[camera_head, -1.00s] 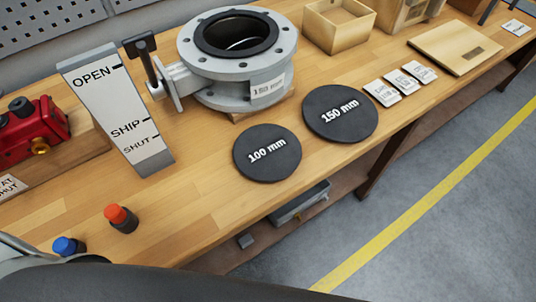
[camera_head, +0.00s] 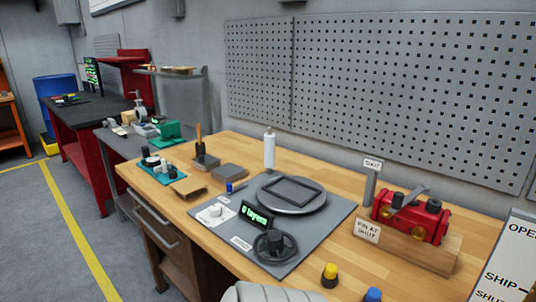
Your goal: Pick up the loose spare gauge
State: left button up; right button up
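I cannot make out a loose spare gauge for certain in this view. The red valve actuator (camera_head: 412,217) sits on a wooden block at the right of the bench, with a small "PIN AT SHUT" sign (camera_head: 367,231) beside it and a "SHUT" post (camera_head: 371,185) behind. A grey plate (camera_head: 330,222) in the middle carries a round turntable (camera_head: 292,194), a green-lit display (camera_head: 257,216), a small white dial panel (camera_head: 215,214) and a black handwheel (camera_head: 274,245). Neither gripper shows. A pale rounded shape at the bottom edge is unclear.
The wooden bench (camera_head: 325,160) has clear room behind the plate. A yellow-topped knob (camera_head: 330,274) and a blue-topped one (camera_head: 372,295) stand near the front. An "OPEN/SHIP/SHUT" board (camera_head: 508,262) stands at right. Small items on a green mat (camera_head: 160,176) lie at left.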

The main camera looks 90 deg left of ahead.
aim_at(152, 162)
jog(key=k+u, duration=0.1)
jog(key=u, duration=0.3)
jog(key=k+u, duration=0.1)
jog(key=u, duration=0.25)
jog(key=k+u, duration=0.15)
jog(key=u, duration=2.55)
jog(key=z, duration=0.45)
jog(key=i+j+z, duration=0.2)
jog(key=j+z, duration=0.15)
jog(key=i+j+z, duration=0.15)
jog(key=j+z, duration=0.15)
jog(key=j, duration=0.15)
jog(key=i+j+z, duration=0.15)
jog(key=j+z, duration=0.5)
jog(key=j, duration=0.25)
